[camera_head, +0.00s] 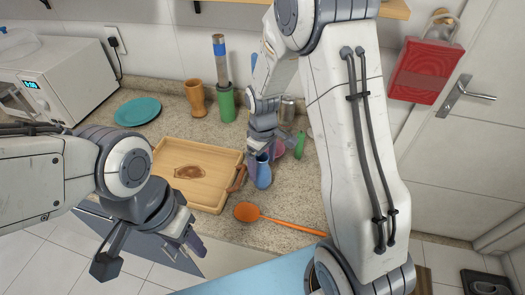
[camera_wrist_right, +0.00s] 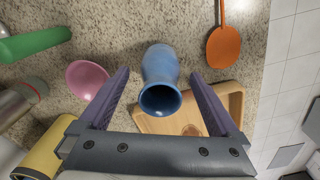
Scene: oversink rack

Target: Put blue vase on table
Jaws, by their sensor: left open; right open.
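The blue vase (camera_head: 264,172) stands on the speckled counter, right of the wooden tray. My right gripper (camera_head: 264,147) is open just above and behind it in the head view. In the right wrist view the vase (camera_wrist_right: 160,72) shows between the two spread purple fingers (camera_wrist_right: 158,77), its open mouth toward the camera, with gaps to both fingers. My left gripper (camera_head: 150,252) is open and empty in front of the counter. A light blue flat surface (camera_head: 250,278) at the bottom edge may be the table; most of it is out of view.
A pink cup (camera_wrist_right: 88,78) stands close beside the vase. The wooden tray (camera_head: 178,148) lies left of it, and an orange ladle (camera_head: 285,222) in front. A green bottle (camera_head: 226,105), an orange cup (camera_head: 196,97) and a teal plate (camera_head: 138,111) stand farther back.

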